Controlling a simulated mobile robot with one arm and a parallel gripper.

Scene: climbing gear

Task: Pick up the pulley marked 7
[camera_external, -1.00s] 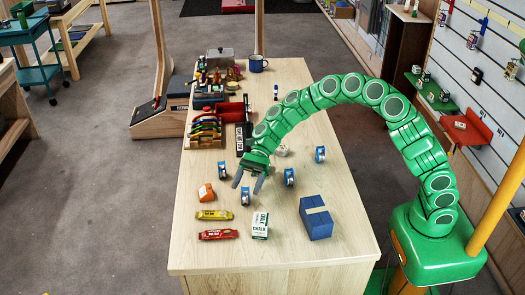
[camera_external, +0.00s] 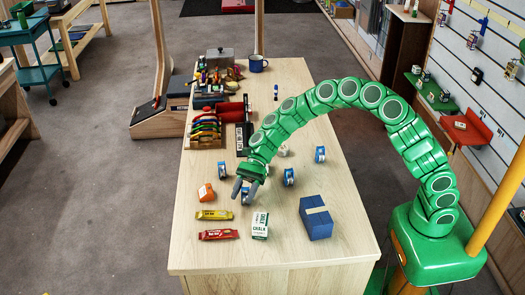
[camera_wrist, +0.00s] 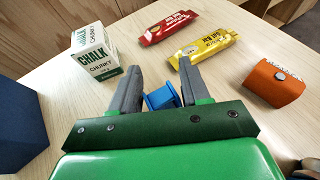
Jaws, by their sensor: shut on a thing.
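My gripper (camera_external: 245,190) is low over the near-left part of the table, its fingers shut on a blue pulley. That pulley (camera_wrist: 162,98) shows between the two grey fingers in the wrist view; in the external view the fingers mostly hide it. Other blue-and-white pulleys stand on the table: one (camera_external: 222,170) behind and left of my gripper, one (camera_external: 289,177) to its right and one (camera_external: 320,154) farther back right. I cannot read a number on any pulley.
An orange pouch (camera_external: 206,193), a yellow bar (camera_external: 214,215), a red bar (camera_external: 219,234), a chalk box (camera_external: 260,226) and a blue box (camera_external: 316,218) lie around my gripper. A gear rack (camera_external: 205,130) and a blue mug (camera_external: 258,64) stand farther back. The table's front is clear.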

